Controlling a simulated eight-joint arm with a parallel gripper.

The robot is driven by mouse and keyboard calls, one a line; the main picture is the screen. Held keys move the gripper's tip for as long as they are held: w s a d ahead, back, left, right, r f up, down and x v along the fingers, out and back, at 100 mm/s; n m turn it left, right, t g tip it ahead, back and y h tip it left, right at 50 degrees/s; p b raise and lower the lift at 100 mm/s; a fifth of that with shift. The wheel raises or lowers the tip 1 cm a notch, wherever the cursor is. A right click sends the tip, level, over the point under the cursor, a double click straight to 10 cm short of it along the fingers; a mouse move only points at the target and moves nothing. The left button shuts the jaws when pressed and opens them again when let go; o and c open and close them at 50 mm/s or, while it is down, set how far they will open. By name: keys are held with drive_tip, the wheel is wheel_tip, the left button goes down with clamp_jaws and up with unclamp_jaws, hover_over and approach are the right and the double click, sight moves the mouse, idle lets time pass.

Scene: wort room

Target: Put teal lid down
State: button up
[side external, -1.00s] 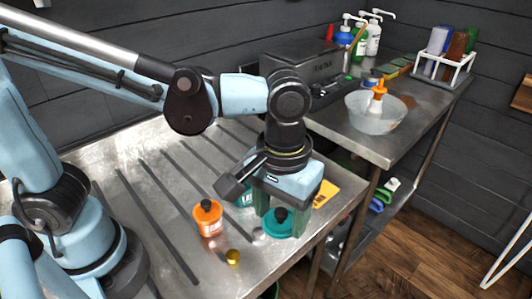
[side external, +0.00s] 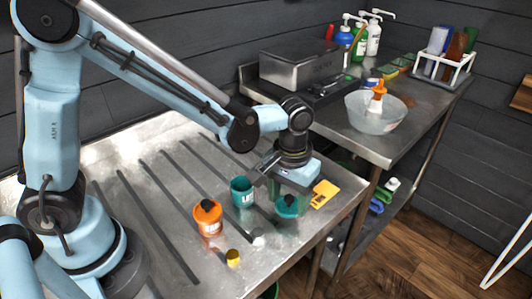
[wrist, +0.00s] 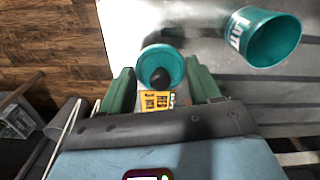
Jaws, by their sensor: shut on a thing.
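The teal lid (side external: 286,207), round with a black knob, is between the fingers of my gripper (side external: 290,196) near the right front of the metal table. In the wrist view the lid (wrist: 164,63) sits between the two green fingertips of my gripper (wrist: 160,70), which is shut on it. I cannot tell whether the lid's underside touches the table. An open teal jar (side external: 242,191) stands upright, left of the lid and apart from it. The jar (wrist: 270,38) also shows at the upper right of the wrist view, with its mouth uncovered.
An orange jar (side external: 207,217) with a black-knobbed top stands farther left. A small brass piece (side external: 233,257) and a small pale piece (side external: 258,241) lie in front. A yellow card (side external: 325,194) lies right of my gripper. The ribbed table (side external: 130,220) is clear at left.

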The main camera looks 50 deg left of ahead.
sight(288, 202)
drive_tip(key=shift+f, duration=1.35)
drive_tip(key=shift+f, duration=0.1)
drive_tip(key=o, duration=1)
drive_tip(key=shift+o, duration=0.2)
